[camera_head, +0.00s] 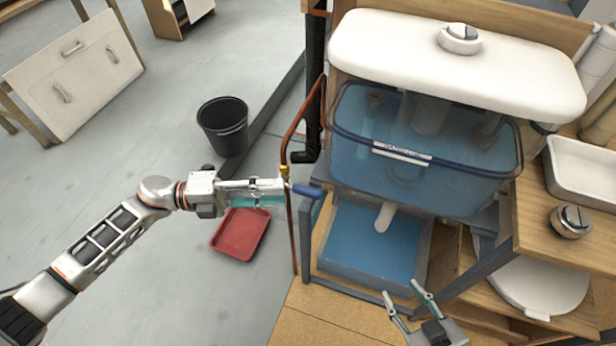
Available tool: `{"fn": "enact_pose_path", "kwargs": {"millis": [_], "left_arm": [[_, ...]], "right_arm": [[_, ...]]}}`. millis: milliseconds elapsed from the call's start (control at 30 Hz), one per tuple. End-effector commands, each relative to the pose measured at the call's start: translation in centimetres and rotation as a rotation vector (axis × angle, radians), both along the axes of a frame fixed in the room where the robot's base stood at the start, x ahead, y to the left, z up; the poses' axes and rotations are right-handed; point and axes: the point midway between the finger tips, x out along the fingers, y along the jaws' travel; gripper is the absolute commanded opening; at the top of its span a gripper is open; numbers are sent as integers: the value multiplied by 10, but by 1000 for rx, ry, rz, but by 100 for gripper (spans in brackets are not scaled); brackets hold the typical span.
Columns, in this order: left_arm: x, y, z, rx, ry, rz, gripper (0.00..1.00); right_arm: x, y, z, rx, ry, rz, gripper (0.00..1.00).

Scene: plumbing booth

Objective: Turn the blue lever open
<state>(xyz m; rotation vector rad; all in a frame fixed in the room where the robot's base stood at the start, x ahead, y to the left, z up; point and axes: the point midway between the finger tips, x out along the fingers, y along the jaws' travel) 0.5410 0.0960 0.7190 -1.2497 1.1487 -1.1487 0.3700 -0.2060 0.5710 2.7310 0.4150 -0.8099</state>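The blue lever (307,191) sits on the upright copper pipe (290,235), near a brass fitting (284,171). It points to the right in the head view. My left gripper (283,190) reaches in from the left, with its fingertips right at the pipe and the lever's left end. The fingers overlap the pipe in this view, so I cannot tell whether they touch the lever or how far apart they are. My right gripper (411,295) is low in the view, in front of the cabinet; its two fingers are spread and empty.
A clear blue water tank (350,135) under a white lid (430,50) stands right of the lever. A blue basin (350,245) lies below it. A dark pipe (315,85) rises behind the lever. A black bucket (223,125) and a red tray (240,235) are on the floor.

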Motion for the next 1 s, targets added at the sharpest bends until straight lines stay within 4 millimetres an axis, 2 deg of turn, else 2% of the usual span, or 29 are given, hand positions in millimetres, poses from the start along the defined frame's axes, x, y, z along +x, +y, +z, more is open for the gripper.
{"fn": "enact_pose_path", "kwargs": {"millis": [167,533,700,967,1000], "left_arm": [[1,-14,1,1,-3,-8,33],[5,-67,1,1,-2,-5,33],[6,-76,0,2,-1,-3,33],[6,-77,0,2,-1,-3,33],[6,-77,0,2,-1,-3,23]], "right_arm": [[0,0,2,-1,-2,-1,40],[-11,-1,-9,-2,27,-4,40],[-11,-1,-9,-1,27,-5,40],[-7,-1,-6,0,17,-6,40],[-6,-1,-5,1,16,-6,40]]}}
